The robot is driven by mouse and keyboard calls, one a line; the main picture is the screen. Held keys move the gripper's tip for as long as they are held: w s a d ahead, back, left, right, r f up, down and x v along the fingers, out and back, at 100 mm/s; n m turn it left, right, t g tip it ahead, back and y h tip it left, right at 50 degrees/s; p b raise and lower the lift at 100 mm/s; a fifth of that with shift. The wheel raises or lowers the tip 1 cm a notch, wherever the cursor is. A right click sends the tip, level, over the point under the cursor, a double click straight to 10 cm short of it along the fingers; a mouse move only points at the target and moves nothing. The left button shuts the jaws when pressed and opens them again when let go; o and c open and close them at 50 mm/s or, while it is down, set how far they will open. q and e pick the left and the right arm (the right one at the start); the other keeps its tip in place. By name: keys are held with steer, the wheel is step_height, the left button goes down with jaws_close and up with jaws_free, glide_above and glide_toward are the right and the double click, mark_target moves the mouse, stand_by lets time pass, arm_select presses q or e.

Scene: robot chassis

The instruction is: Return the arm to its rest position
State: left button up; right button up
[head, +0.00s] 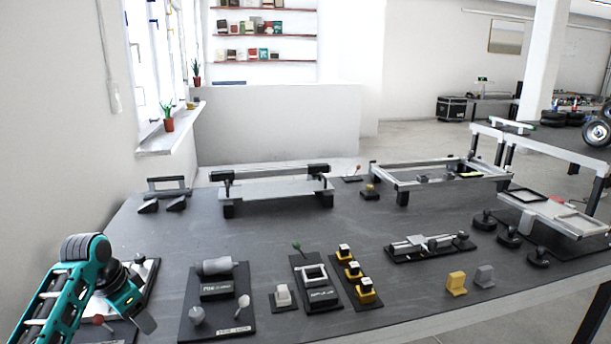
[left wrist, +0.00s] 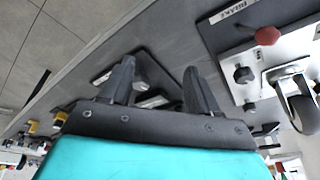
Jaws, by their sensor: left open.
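My left arm comes in at the lower left of the head view, teal and black. Its left gripper (head: 143,316) hangs over the left end of the dark table (head: 290,235), beside a board with a red knob. In the left wrist view the two dark fingers of the left gripper (left wrist: 158,85) stand apart with nothing between them. Table items show beyond the fingers. My right arm and right gripper are not in either view.
A board with a grey cylinder (head: 216,267) lies right of the gripper. In the wrist view, a red knob (left wrist: 267,36) and a caster wheel (left wrist: 302,112) are at the right. A wall bounds the left.

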arm_select(q)
steer(key=s+d+f+m, duration=0.1)
steer(key=s+d+f, duration=0.1)
steer(key=d+f, duration=0.1)
steer(key=w+a+r+n+t+y, duration=0.2)
steer(key=w+r+t, duration=0.5)
steer(key=r, duration=0.2)
steer(key=w+a+r+n+t+y, duration=0.1)
steer(key=w+a+r+n+t, duration=0.15)
steer(key=w+r+t, duration=0.5)
steer(key=s+d+f+g+h, duration=0.1)
steer(key=s+d+f+g, duration=0.1)
steer(key=s+d+f, duration=0.6)
steer(key=s+d+f+g+h, duration=0.2)
steer(key=s+d+f, duration=0.2)
steer(key=s+f, duration=0.65)
steer(key=s+d+f+g, duration=0.1)
steer(key=s+d+f, duration=0.2)
steer(key=s, duration=0.6)
steer(key=s+d+f+g, duration=0.1)
steer(key=s+d+f, duration=0.2)
steer(key=s+f, duration=0.3)
steer(key=s, duration=0.4)
steer(key=shift+d+g+h, duration=0.3)
steer(key=shift+g+h, duration=0.05)
steer(key=shift+h, duration=0.05)
steer(key=shift+s+a, duration=0.1)
